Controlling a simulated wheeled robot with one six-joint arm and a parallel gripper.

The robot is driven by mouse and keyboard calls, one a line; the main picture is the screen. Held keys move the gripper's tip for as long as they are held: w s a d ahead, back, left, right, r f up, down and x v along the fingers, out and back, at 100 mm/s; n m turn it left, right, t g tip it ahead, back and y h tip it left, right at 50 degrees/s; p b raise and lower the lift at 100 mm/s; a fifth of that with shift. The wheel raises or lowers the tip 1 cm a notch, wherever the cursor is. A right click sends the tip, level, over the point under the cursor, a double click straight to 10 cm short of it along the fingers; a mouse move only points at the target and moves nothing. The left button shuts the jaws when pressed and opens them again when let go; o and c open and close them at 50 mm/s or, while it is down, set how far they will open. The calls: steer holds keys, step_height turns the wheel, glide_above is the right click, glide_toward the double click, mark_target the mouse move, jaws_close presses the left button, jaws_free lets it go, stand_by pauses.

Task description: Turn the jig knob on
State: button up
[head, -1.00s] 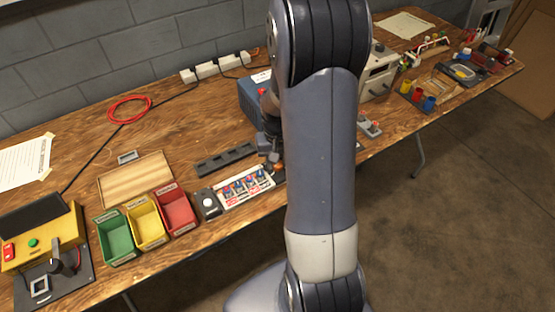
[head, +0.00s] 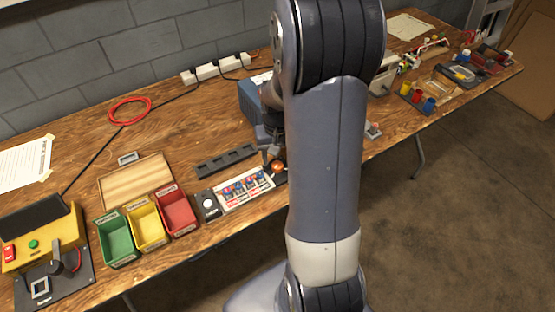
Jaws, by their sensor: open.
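My gripper (head: 273,152) is partly in view low over the workbench, just left of my large arm link, which hides much of it. I take it as open, with nothing seen in it. A small round orange-topped knob (head: 278,166) sits on a dark base right under the gripper; it may be the jig knob, but I cannot read its setting or tell whether the fingers touch it. At the far left stands a yellow test jig (head: 52,240) with a green button (head: 34,244), a red switch (head: 10,253) and a dark lever on a black plate.
A tray of small blue and red parts (head: 245,188) and a dark slotted strip (head: 226,161) lie left of the gripper. A blue box (head: 250,100) stands behind it. Green (head: 118,240), yellow (head: 148,229) and red (head: 177,213) bins line the front edge.

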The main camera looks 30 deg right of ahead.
mark_target(278, 165)
step_height(278, 165, up, 8)
steer(key=shift+f, duration=0.2)
step_height(278, 165, down, 11)
steer(key=shift+r, duration=0.15)
stand_by(0.5)
steer(key=shift+n, duration=0.3)
